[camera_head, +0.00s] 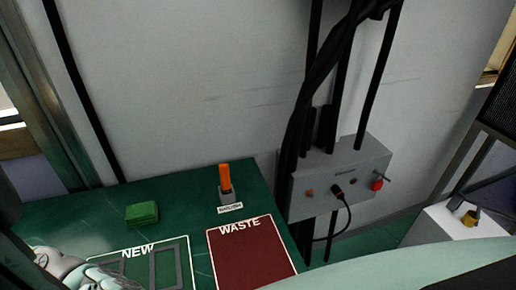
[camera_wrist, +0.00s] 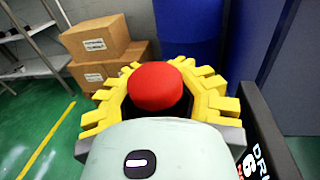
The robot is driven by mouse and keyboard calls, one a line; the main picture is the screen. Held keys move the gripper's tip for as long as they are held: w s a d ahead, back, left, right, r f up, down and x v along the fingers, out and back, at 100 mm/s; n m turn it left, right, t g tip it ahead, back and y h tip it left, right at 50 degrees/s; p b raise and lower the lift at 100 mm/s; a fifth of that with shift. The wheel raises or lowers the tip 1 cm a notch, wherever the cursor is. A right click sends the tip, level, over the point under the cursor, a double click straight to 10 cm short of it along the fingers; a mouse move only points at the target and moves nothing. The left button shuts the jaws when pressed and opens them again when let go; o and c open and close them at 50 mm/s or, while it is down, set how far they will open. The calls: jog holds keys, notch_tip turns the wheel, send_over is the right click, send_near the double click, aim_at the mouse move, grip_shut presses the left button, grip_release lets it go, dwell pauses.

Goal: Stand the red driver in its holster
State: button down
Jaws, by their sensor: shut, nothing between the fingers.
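In the wrist view a rounded red top (camera_wrist: 156,88) sits in front of my gripper's yellow toothed fingers (camera_wrist: 160,72), hiding where they meet. It may be the end of the red driver; its shaft is hidden. My gripper is shut. A dark panel (camera_wrist: 262,140) with partly visible lettering, "DRI", stands beside it at the right. In the head view an orange-handled tool (camera_head: 225,177) stands upright in a small grey holder (camera_head: 229,196) with a white label in front, too small to read. I cannot make out my fingers in the head view.
The green bench holds a green block (camera_head: 142,214), a white-outlined NEW area (camera_head: 140,254) and a dark red WASTE area (camera_head: 250,254). A grey box with a red knob (camera_head: 377,185) and cables stands right. Cardboard boxes (camera_wrist: 94,39) and a blue barrel (camera_wrist: 187,30) are behind my gripper.

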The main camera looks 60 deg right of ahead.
jog(key=shift+f, duration=0.1)
dwell(0.3)
jog(key=c, duration=1.7)
grip_release()
jog(key=o, duration=0.7)
jog(key=shift+o, duration=0.2)
